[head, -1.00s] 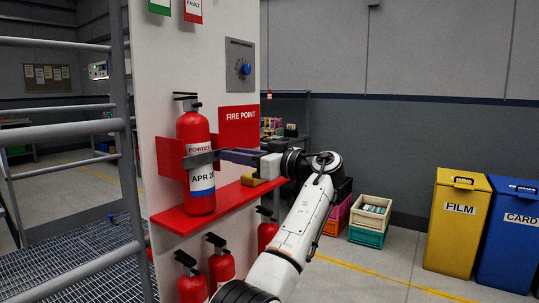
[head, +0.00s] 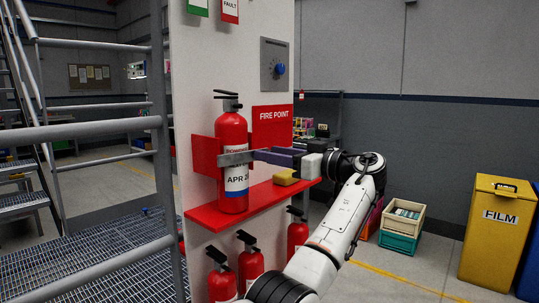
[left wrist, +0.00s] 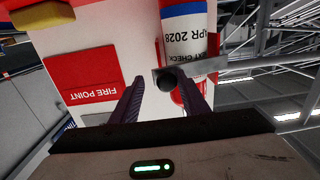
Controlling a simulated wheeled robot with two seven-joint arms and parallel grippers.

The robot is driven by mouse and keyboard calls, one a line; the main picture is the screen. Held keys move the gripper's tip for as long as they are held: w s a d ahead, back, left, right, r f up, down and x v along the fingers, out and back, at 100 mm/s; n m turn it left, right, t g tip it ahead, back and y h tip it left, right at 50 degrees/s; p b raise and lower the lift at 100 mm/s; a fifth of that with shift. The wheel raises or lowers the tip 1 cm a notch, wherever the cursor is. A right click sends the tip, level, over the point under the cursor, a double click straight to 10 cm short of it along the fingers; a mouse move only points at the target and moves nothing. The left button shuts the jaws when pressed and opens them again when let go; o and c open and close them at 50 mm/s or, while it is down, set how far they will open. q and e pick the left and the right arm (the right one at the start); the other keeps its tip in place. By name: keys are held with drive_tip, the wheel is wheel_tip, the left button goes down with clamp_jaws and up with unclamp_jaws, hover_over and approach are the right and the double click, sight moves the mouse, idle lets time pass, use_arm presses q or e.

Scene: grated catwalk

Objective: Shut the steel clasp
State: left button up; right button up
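The steel clasp (head: 236,158) is a flat grey strap across the front of a red fire extinguisher (head: 233,133), over its white label. It also shows in the left wrist view (left wrist: 226,66), with a black round knob (left wrist: 168,83) at its end. My left gripper (head: 257,156) comes from the right, its dark fingers level with the strap's right end. In the left wrist view the left gripper (left wrist: 162,85) has its fingers apart, the knob showing between them. I cannot tell whether they touch it, or whether the strap is latched. My right gripper is out of view.
The extinguisher stands upright on a red shelf (head: 252,202) on a white panel. A yellow block (head: 286,177) lies on the shelf under my gripper. More extinguishers (head: 250,267) stand below. A metal railing (head: 90,130) is at left; crates (head: 402,225) and a yellow bin (head: 497,230) are at right.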

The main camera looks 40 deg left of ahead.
use_arm(q)
drive_tip(key=d, duration=0.9)
drive_tip(key=shift+w+b, duration=0.3)
drive_tip(key=shift+w, duration=0.15)
